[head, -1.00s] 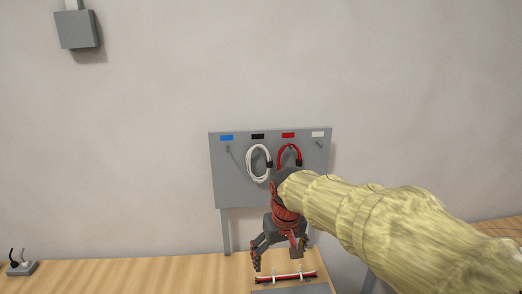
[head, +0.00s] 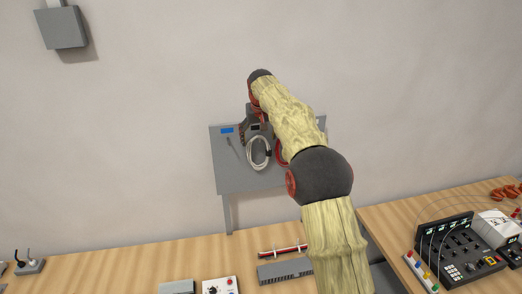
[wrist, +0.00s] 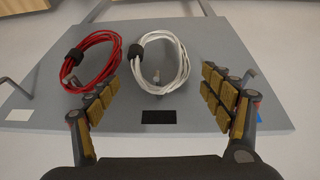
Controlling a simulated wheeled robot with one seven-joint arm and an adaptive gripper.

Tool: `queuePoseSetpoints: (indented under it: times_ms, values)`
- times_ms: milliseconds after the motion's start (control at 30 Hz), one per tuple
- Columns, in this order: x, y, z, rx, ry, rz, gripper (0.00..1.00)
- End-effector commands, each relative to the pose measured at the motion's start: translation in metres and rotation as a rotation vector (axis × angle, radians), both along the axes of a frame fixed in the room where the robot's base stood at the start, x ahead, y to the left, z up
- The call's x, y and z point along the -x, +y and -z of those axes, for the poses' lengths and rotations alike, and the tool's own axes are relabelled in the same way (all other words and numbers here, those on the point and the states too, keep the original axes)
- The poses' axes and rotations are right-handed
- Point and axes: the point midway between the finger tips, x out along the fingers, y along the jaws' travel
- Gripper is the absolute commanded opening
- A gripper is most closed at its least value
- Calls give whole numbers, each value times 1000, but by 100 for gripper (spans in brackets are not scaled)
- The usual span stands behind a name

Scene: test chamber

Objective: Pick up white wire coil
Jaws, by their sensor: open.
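The white wire coil (head: 259,153) hangs on the grey panel under a black label, with a black wrap on one side. It also shows in the wrist view (wrist: 183,64), hanging on a peg (wrist: 157,76). My gripper (head: 256,128) is at the panel, just above the coil in the head view, partly hidden by my arm. In the wrist view my gripper (wrist: 165,100) is open, its padded fingers apart on either side of the coil's lower part in the picture. No contact with the coil shows.
A red wire coil (wrist: 92,60) hangs close beside the white one, near one finger. It is mostly hidden by my arm in the head view. The grey panel (head: 235,178) stands behind a wooden table (head: 120,270). Electronic devices (head: 455,250) stand at the right.

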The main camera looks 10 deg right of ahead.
Motion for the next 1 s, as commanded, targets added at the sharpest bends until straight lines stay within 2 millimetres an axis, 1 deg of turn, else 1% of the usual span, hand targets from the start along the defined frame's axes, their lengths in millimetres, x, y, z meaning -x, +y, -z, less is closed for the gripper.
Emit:
queuePoseSetpoints:
  times_ms: [33, 67, 167, 467, 600, 733, 833, 1000]
  values:
    - [-2, -1, -11, 0, -13, 3, 81]
    - [-2, -1, -14, 0, -14, 5, 81]
    - [1, -1, -7, 1, 7, 11, 81]
    - [-9, -2, 19, -1, 6, 13, 81]
    - [-15, -1, 39, -1, 8, 13, 81]
    - [-21, -1, 53, -1, 6, 14, 81]
    - [-23, -2, 59, -1, 4, 14, 81]
    - [-24, -2, 61, -1, 3, 14, 81]
